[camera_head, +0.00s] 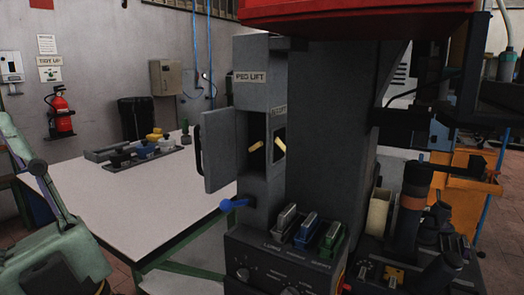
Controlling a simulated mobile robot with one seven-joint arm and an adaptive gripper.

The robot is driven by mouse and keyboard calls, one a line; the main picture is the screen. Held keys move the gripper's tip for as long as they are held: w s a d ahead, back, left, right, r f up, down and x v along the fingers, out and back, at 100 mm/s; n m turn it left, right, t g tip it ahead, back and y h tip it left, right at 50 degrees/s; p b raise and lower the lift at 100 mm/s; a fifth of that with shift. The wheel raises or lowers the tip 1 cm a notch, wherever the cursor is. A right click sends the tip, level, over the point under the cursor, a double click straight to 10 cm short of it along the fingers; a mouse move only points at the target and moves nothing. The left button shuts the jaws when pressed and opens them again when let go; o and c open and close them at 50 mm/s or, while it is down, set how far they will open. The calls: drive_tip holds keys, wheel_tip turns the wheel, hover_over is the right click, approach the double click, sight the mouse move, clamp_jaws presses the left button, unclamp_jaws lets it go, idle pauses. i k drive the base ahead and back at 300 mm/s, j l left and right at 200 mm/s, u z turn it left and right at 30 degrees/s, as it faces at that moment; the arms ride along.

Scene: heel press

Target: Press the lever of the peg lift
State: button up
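The peg lift (259,100) is a grey upright cabinet with a "PEG LIFT" label, on the left side of the machine. Its small door (219,152) stands swung open to the left. Yellow pegs (257,150) show in the dark opening, at a slant. A blue lever (234,204) with a rounded end sticks out to the left below the opening, close to level. Nothing touches the lever. My gripper is not in this view, so its state does not show.
A white table (130,205) with tools and blocks (146,147) stands behind, left of the lever. A pale green jointed body (45,235) fills the lower left. Room beside the lever looks free.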

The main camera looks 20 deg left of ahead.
sight(226, 205)
drive_tip(key=j+z, duration=0.35)
drive_tip(key=j, duration=0.2)
drive_tip(key=k+j+z, duration=0.1)
drive_tip(key=j+z, duration=0.2)
drive_tip(key=j, duration=0.25)
drive_tip(key=k+j, duration=0.1)
drive_tip(key=j, duration=0.35)
drive_tip(key=j+z, duration=0.1)
drive_tip(key=j, duration=0.35)
drive_tip(key=k+j, duration=0.15)
drive_tip(key=j, duration=0.3)
drive_tip(key=k+j, duration=0.1)
drive_tip(key=j, duration=0.35)
drive_tip(key=k+j+z, duration=0.1)
drive_tip(key=j, duration=0.35)
drive_tip(key=l, duration=0.25)
